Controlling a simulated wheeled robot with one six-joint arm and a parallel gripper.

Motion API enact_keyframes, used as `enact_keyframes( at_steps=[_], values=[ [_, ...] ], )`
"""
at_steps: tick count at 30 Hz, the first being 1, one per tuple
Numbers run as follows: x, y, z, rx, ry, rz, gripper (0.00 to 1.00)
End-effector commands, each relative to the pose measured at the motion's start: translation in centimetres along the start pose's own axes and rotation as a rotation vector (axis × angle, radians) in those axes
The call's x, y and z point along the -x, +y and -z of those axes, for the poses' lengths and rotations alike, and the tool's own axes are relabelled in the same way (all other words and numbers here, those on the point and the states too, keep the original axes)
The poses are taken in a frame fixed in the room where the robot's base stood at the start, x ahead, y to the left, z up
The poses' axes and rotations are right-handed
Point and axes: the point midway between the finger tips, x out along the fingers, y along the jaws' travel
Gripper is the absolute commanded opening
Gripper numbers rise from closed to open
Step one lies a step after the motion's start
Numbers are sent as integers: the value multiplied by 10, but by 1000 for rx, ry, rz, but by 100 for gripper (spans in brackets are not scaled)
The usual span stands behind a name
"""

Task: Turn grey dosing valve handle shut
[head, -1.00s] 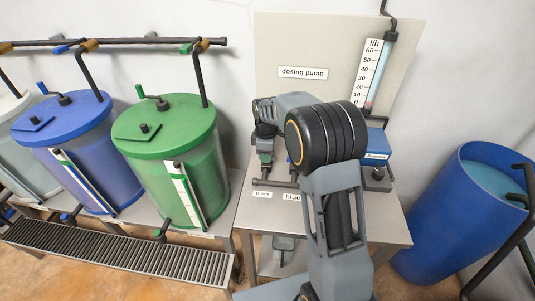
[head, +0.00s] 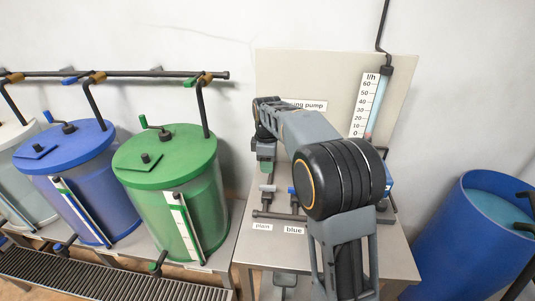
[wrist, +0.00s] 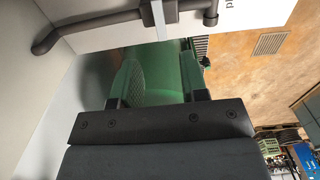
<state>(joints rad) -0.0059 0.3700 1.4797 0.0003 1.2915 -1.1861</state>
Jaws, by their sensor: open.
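The dosing table (head: 330,262) carries a dark pipe (head: 280,216) with two valves, behind labels reading "plain" and "blue". A small grey handle (head: 268,188) shows on the left valve, above the "plain" label. A blue handle (head: 292,191) is on the right valve. My gripper (head: 266,163) hangs above and behind the grey handle, apart from it in the picture. The wrist view shows my gripper (wrist: 158,75) with its two green-padded fingers spread and nothing held between them.
A back panel (head: 400,100) with a flow tube stands behind the table, its "dosing pump" label partly hidden by my arm. Green (head: 165,160) and blue (head: 70,145) tanks stand left, with a drain grate (head: 120,278) before them. A blue barrel (head: 465,235) stands right.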

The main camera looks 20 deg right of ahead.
Motion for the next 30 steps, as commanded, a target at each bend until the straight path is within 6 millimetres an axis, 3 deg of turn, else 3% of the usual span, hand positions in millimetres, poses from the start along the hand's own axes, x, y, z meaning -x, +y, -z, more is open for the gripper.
enact_keyframes(
  at_steps=[6,12,24,28,30],
  values=[
    [28,0,0,0,1,-1,40],
    [38,0,0,0,0,0,40],
    [38,0,0,-20,0,0,40],
    [36,4,2,-143,13,-25,40],
    [20,1,1,-257,10,-17,40]
  ],
)
